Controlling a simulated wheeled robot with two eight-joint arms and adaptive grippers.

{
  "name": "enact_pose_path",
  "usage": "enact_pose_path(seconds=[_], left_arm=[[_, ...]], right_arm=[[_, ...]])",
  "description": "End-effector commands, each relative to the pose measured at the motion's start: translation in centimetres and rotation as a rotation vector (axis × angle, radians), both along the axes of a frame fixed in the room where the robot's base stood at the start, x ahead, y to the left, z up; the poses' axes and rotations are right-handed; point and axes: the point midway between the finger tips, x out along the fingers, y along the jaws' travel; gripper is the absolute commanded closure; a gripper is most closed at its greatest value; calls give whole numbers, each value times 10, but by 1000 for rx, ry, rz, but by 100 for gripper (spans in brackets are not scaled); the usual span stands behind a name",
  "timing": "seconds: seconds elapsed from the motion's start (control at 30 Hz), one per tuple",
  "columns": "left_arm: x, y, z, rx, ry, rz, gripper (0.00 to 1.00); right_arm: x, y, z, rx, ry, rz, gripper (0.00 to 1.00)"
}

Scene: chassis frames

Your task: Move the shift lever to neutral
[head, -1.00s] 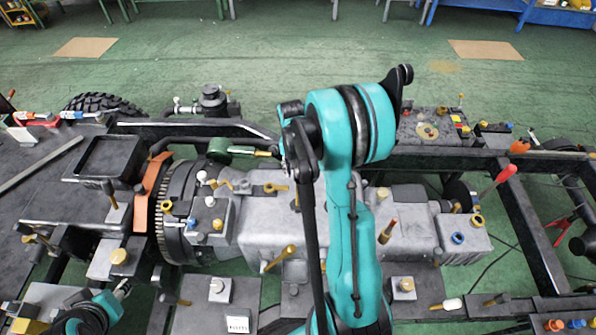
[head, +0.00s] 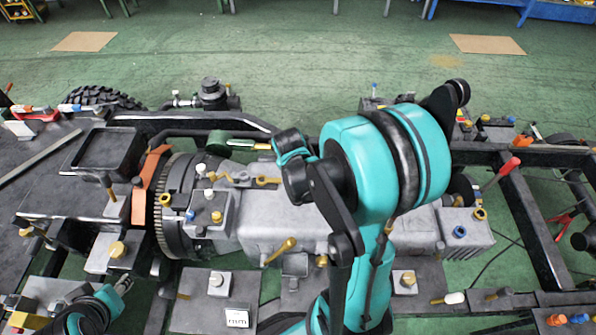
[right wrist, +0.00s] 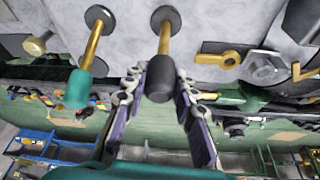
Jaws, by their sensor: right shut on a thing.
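In the right wrist view, a brass lever (right wrist: 165,45) with a black knob (right wrist: 160,88) comes out of a round dark socket in a grey casing. My right gripper (right wrist: 164,92) has its two fingers on either side of the black knob and is shut on it. A second brass lever with a teal knob (right wrist: 78,88) stands to the left, apart from the fingers. In the head view my right arm hides the right gripper and part of the grey gearbox housing (head: 270,215). My left arm (head: 100,305) shows at the lower left; its finger state is unclear.
A brass handle (head: 280,250) stands on the near side of the housing. A red-tipped lever (head: 505,168) is at the right. Open green floor lies beyond the chassis frame (head: 195,122).

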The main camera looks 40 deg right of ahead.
Motion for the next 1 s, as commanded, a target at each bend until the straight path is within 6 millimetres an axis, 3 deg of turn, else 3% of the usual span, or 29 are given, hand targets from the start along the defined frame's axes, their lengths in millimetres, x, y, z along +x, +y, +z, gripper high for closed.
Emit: enact_pose_path(seconds=[0.23, 0.27, 0.33, 0.73, 1.0], left_arm=[[0, 0, 0, 0, 0, 0, 60], [0, 0, 0, 0, 0, 0, 60], [0, 0, 0, 0, 0, 0, 60], [0, 0, 0, 0, 0, 0, 60], [0, 0, 0, 0, 0, 0, 60]], right_arm=[[-1, 1, 0, 3, 2, -1, 100], [-1, 1, 0, 3, 2, -1, 71], [-1, 1, 0, 3, 2, -1, 52], [-1, 2, 4, 2, 1, 0, 52], [-9, 12, 41, 2, 1, 2, 52]])
